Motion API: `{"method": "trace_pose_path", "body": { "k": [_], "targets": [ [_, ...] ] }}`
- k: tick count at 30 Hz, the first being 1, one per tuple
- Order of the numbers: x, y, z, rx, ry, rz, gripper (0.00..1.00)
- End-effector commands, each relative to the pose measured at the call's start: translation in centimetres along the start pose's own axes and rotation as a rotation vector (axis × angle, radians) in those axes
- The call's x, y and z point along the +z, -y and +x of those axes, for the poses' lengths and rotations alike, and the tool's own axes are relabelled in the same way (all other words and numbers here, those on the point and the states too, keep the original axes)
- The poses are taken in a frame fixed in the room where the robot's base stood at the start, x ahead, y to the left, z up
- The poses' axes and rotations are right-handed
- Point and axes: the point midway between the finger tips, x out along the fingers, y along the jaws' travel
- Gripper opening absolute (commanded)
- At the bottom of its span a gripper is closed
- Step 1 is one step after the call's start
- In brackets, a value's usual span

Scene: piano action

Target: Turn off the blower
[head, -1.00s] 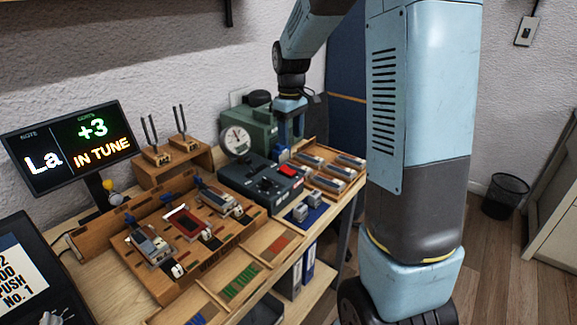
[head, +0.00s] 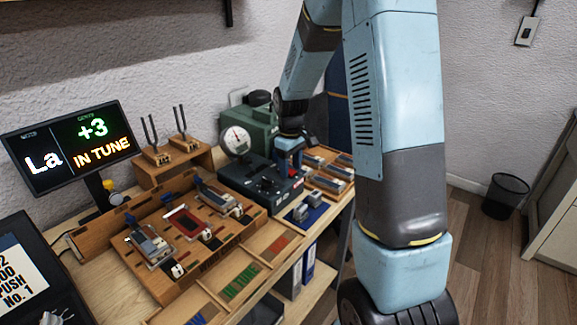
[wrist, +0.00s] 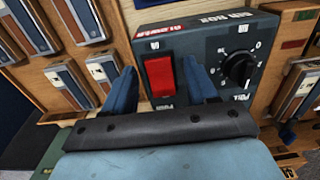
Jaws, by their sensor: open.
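The dark air box (head: 244,182) stands on the bench, with a red rocker switch (wrist: 159,76) and a black knob (wrist: 238,69) on its top face. A red label (wrist: 181,27) lies beyond the switch in the wrist view, upside down and hard to read. My gripper (wrist: 158,66) is open, with one blue finger on each side of the switch and nothing held. I cannot tell whether the fingers touch the panel or which way the rocker is tipped. In the head view my gripper (head: 291,160) hides the switch.
A green machine (head: 262,127) with a round gauge (head: 236,142) stands behind the box. Wooden trays of small blocks (head: 331,184) lie to its right. A wooden rack (head: 170,273) fills the bench to the left. A display (head: 70,148) reads "IN TUNE".

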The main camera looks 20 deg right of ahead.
Motion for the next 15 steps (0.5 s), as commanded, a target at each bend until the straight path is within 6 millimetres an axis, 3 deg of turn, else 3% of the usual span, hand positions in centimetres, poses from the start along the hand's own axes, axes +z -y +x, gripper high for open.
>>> {"method": "trace_pose_path", "body": {
  "k": [3,15],
  "targets": [
    [0.00,-0.01,-0.02,0.000,0.000,0.000,0.57],
    [0.01,-0.03,-0.05,0.000,0.000,0.001,0.19]
  ]
}}
